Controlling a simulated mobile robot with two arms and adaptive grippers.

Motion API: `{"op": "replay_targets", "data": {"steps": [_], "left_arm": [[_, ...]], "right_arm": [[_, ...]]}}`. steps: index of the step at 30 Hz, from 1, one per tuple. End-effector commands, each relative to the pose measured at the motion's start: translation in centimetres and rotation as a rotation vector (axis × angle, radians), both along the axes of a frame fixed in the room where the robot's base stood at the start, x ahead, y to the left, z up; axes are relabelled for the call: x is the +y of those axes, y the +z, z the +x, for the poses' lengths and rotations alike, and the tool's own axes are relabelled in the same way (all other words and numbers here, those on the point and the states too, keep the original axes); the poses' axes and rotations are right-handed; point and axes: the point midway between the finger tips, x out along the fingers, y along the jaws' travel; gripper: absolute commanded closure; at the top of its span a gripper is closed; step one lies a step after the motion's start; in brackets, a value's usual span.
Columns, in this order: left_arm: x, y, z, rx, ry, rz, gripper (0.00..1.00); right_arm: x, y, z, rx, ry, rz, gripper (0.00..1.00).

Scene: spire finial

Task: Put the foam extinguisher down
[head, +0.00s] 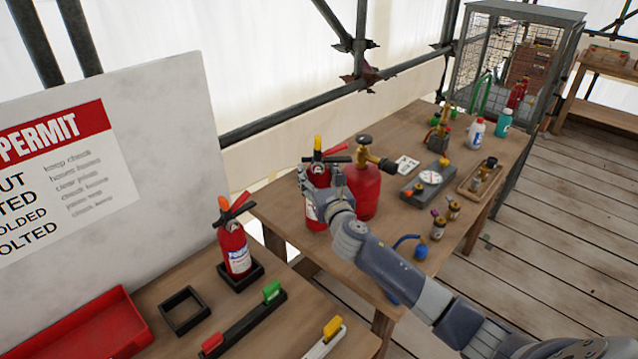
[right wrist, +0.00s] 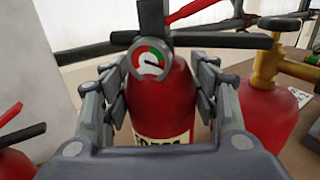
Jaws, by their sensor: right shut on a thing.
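My right gripper (head: 316,180) is shut around the body of a red extinguisher, which I take to be the foam extinguisher (head: 313,216). It is upright, with a black and red handle and a yellow top piece. In the right wrist view, the fingers (right wrist: 158,92) clasp the foam extinguisher (right wrist: 160,108) from both sides below its round gauge, and a cream label shows low on it. Its base is hidden, so I cannot tell whether it touches the table. My left gripper is not in view.
Another red extinguisher (head: 233,248) stands in a black square holder on the near table. An empty black square frame (head: 185,312) lies beside it, near a red tray (head: 90,330). A red gas cylinder (head: 364,190) stands close to the right of the held extinguisher.

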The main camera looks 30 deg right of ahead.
Motion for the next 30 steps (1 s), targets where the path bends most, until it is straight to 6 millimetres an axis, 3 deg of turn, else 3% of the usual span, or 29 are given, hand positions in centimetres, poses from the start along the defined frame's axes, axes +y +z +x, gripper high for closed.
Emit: {"op": "replay_targets", "data": {"steps": [5,14,26,27,29,30], "left_arm": [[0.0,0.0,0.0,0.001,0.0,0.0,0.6],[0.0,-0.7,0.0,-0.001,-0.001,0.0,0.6],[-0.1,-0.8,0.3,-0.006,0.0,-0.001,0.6],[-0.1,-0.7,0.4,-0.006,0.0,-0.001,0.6],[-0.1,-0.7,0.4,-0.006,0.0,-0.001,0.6],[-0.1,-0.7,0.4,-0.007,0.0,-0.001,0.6]], "right_arm": [[-0.3,0.3,0.9,-0.009,0.002,0.0,1.0],[-0.3,-2.9,0.8,-0.008,0.001,0.0,1.0],[-0.3,-3.3,0.8,-0.009,0.002,-0.002,1.0],[-0.3,-3.8,0.7,0.0,0.001,0.0,0.36],[-0.3,-3.8,0.7,0.0,0.001,0.0,0.25],[-0.3,-3.8,0.7,0.0,0.001,0.0,0.25]]}}
